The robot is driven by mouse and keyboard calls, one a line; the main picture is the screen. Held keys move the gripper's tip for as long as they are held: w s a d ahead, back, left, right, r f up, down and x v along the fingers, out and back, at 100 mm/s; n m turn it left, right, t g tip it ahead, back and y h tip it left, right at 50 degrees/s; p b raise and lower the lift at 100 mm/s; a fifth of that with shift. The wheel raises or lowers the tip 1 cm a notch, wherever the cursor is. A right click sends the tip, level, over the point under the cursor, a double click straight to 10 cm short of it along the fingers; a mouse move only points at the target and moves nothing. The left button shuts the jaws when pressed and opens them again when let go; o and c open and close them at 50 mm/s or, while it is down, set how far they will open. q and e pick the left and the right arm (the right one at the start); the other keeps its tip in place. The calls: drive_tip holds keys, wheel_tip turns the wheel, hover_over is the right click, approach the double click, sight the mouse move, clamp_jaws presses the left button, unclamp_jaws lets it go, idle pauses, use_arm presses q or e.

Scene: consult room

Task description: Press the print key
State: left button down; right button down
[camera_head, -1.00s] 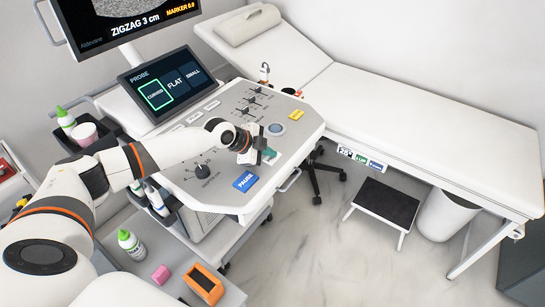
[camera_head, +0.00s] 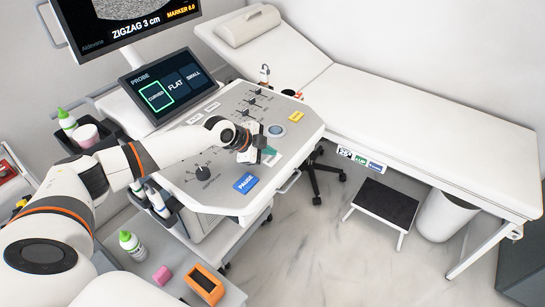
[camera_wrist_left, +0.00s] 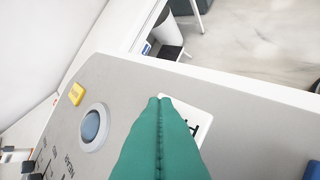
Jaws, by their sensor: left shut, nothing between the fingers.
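A white key (camera_wrist_left: 193,112) with dark lettering lies on the grey console panel in the left wrist view. My fingers cover part of it, so its label cannot be read in full. My left gripper (camera_head: 268,151) is over the right part of the console in the head view. Its teal fingers (camera_wrist_left: 160,101) are shut together with nothing between them, and their tips overlap the white key's near side in the wrist view. Whether they touch the key or hover above it cannot be told. My right gripper is not in view.
A blue PAUSE key (camera_head: 245,182), a yellow key (camera_head: 297,115) and a round blue-grey trackball (camera_wrist_left: 93,127) are around the gripper. The probe screen (camera_head: 160,86) stands behind the console. A white couch (camera_head: 400,120) is to the right.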

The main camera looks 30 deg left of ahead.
sight(269, 160)
use_arm(q)
drive_tip(key=shift+r+p, duration=1.9)
drive_tip(key=shift+r, duration=0.65)
drive_tip(key=shift+f, duration=0.15)
